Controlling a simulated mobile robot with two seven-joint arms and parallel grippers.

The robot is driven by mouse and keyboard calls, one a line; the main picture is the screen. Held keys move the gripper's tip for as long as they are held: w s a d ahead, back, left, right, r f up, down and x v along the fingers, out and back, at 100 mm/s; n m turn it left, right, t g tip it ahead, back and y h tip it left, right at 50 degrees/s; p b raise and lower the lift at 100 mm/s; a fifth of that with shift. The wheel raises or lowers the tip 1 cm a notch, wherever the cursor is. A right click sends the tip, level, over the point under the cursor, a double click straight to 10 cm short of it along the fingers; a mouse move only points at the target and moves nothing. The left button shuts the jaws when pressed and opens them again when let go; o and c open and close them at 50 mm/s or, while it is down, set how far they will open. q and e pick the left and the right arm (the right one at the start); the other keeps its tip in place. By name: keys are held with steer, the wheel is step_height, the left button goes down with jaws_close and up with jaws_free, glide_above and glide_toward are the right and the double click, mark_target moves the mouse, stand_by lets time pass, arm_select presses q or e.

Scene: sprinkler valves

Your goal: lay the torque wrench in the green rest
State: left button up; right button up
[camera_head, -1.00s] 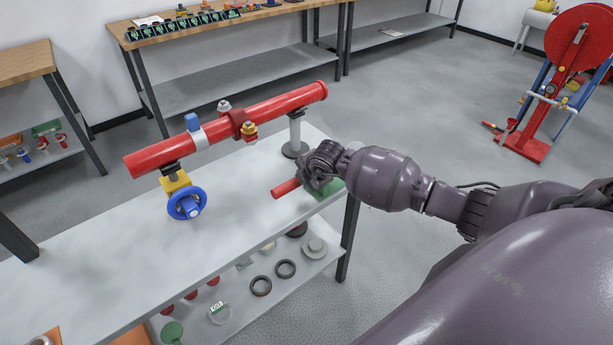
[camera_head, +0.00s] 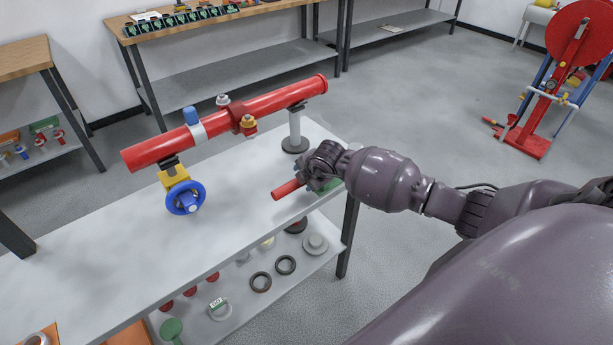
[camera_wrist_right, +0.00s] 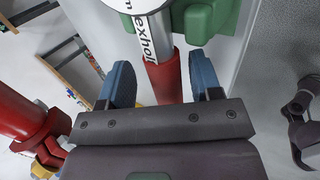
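The torque wrench has a red handle (camera_head: 286,189) that sticks out left of my right gripper (camera_head: 318,178) in the head view. In the right wrist view its silver shaft (camera_wrist_right: 152,32) with black lettering runs up from the red grip (camera_wrist_right: 164,80). My right gripper (camera_wrist_right: 163,85) has its blue fingers apart on either side of the grip, with a gap on each side. The green rest (camera_wrist_right: 208,20) is beside the shaft at the top; a bit of it (camera_head: 333,185) shows below the gripper. I cannot tell whether the wrench is fully seated. My left gripper is not in view.
A red pipe (camera_head: 222,122) with a blue handwheel (camera_head: 186,198) stands on the white bench (camera_head: 110,250), behind and left of my right gripper. Rings and caps lie on the lower shelf (camera_head: 240,297). The bench's front left is mostly clear.

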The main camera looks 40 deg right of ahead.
steer(key=shift+s+f, duration=0.15)
steer(key=shift+f, duration=0.05)
steer(key=p+v, duration=0.1)
steer(key=v, duration=1)
stand_by(0.5)
